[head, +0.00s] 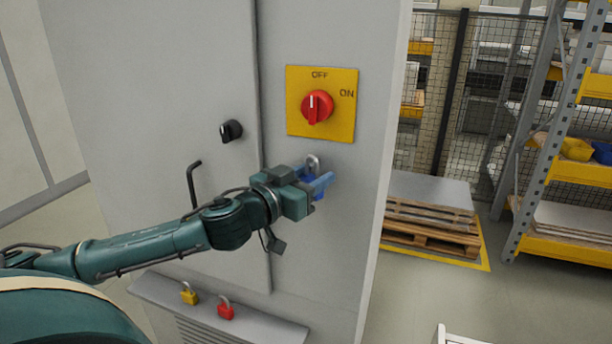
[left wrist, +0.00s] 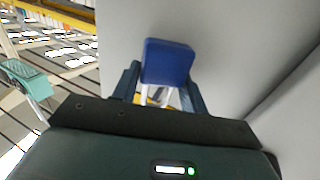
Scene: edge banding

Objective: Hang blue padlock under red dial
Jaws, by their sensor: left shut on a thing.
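The red dial (head: 316,107) sits on a yellow plate (head: 346,127) marked OFF and ON on the grey cabinet front. Its white mark points up toward OFF. My left gripper (head: 318,184) is below the plate, shut on the blue padlock (head: 312,190). The padlock's silver shackle shows above the fingers, a little under the plate's lower edge. In the left wrist view the blue padlock (left wrist: 167,62) sits between the fingers, its body hiding most of the shackle. I cannot tell whether the shackle touches the cabinet. My right gripper is not in view.
A yellow padlock (head: 189,293) and a red padlock (head: 226,308) stand on the cabinet's low ledge (head: 270,326). A black knob (head: 231,131) and a black handle (head: 192,184) stick out from the door left of my gripper. A pallet (head: 430,226) and shelving are at right.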

